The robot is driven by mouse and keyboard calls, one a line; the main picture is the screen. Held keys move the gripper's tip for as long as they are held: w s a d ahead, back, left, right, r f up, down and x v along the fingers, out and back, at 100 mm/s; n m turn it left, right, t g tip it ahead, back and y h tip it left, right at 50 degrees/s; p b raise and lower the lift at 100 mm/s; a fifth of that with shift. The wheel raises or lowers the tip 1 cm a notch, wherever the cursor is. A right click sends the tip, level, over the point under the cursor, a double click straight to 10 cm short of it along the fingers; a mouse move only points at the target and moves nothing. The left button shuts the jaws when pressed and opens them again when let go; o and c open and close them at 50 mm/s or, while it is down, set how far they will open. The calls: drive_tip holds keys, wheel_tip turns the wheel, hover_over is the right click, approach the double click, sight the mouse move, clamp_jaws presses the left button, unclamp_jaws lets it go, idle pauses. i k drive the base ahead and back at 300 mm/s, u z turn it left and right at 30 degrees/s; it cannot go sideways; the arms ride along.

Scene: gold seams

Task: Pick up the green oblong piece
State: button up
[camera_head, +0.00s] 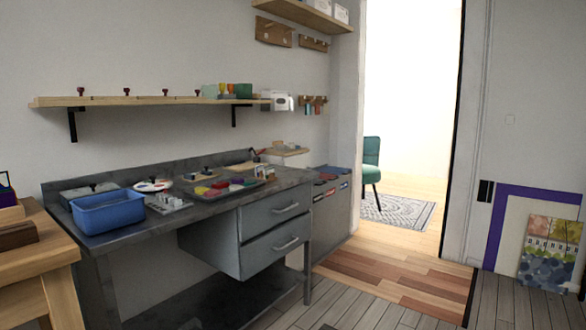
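Small coloured pieces, red (221,185) and yellow (202,190) among them, lie on a dark tray on the grey workbench (135,236). They are too small to make out a green oblong piece for certain. A green block-like item (243,91) stands at the right part of the wall shelf (150,100), beside orange and yellow items. I cannot tell whether it is the green oblong piece. My gripper is not in view.
Grey drawers (270,232) hang under the bench. A wooden table (42,262) is at the left. Wooden floor (400,275) lies open towards the doorway; a green chair (371,160) stands beyond.

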sight(266, 171)
drive_tip(key=z, duration=0.25)
drive_tip(key=i, duration=2.2)
drive_tip(key=u, duration=0.1)
